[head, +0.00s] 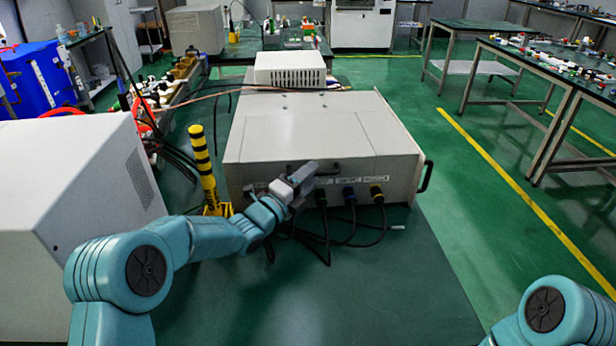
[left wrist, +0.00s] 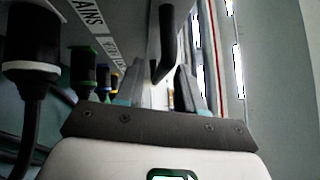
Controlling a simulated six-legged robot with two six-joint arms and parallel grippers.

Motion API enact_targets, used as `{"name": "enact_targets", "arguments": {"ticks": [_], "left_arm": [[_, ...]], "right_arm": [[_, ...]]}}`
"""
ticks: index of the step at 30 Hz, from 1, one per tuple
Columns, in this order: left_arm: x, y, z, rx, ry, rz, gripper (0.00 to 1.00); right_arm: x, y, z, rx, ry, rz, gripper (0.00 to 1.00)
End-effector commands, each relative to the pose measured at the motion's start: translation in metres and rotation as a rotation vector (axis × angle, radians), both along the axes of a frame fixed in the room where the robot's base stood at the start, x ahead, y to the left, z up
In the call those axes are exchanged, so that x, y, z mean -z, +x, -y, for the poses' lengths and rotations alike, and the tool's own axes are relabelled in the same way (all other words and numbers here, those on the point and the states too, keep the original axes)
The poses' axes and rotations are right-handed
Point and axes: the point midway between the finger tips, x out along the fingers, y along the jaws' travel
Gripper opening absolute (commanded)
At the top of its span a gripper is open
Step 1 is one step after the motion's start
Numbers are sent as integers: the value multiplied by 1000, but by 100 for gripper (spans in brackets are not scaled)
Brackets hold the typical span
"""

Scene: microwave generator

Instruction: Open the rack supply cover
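The rack supply (head: 300,115) is a wide light-grey box on the green bench. Its top has a marked-off panel, apparently the cover (head: 300,142), lying flat and closed. My right gripper is outside both views; only part of that arm shows at bottom right.
Black cables with round plugs (head: 349,194) hang from the front face, close to my left gripper; plugs (left wrist: 82,68) also show at left in the wrist view. A yellow-black post (head: 203,165) and a grey cabinet (head: 80,180) stand left. The bench (head: 400,290) is clear at front right.

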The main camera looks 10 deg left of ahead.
Motion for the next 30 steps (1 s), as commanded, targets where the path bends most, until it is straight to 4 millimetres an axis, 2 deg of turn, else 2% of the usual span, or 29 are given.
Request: {"name": "enact_targets", "arguments": {"ticks": [2,3,5,6,7,14,20,26,30], "left_arm": [[0,0,0,0,0,0,38],[0,0,0,0,0,0,35],[0,0,0,0,0,0,15],[0,0,0,0,0,0,2],[0,0,0,0,0,0,0],[-3,-1,0,0,-1,-4,0],[-27,-1,0,-1,-13,-53,0],[-73,1,-1,-3,-37,-172,0],[-106,7,-3,-3,-56,-274,0]], "right_arm": [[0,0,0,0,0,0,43],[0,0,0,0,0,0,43],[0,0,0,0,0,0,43],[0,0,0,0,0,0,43],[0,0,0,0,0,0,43],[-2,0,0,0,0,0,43],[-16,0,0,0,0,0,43],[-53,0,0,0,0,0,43],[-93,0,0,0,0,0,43]]}}
